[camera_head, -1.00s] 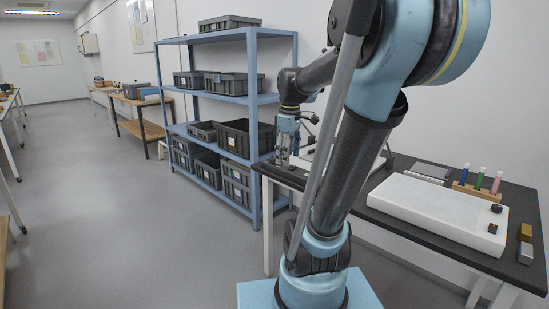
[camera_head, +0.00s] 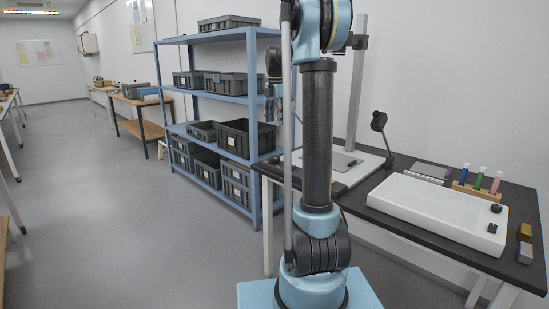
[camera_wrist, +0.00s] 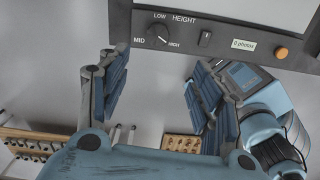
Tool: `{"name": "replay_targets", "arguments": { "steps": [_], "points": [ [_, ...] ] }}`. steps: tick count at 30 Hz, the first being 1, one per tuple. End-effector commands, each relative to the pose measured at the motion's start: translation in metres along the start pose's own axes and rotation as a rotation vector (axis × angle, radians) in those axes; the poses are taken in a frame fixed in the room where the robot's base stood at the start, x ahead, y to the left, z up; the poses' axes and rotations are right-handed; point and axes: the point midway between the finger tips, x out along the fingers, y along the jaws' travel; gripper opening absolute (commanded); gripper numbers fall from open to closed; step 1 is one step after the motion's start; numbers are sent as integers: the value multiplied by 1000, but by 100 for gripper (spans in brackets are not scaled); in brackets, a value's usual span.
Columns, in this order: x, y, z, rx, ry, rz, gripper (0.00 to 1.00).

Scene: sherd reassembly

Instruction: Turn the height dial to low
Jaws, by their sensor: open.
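The height dial (camera_wrist: 158,35) is a round black knob on a dark panel (camera_wrist: 225,40) at the top of the wrist view. LOW, MID and HIGH are printed around it. Its white pointer mark appears to face HIGH, at lower right. My gripper (camera_wrist: 159,75) is open and empty, with one finger on each side below the dial in the picture. The fingers look apart from the dial. I cannot make out the dial in that view.
In the head view, a stand with a tall post (camera_head: 357,85), a white light box (camera_head: 435,210) and a tube rack (camera_head: 478,192) occupy the table. Blue shelving (camera_head: 253,120) stands left.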

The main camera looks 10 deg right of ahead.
Motion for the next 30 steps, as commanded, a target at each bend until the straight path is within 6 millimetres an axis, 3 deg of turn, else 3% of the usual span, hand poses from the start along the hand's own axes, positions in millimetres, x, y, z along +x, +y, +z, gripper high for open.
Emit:
{"name": "replay_targets", "arguments": {
  "steps": [8,30],
  "points": [
    [16,6,4,-31,1,-2,59],
    [142,6,3,-29,1,-2,59]
  ]
}}
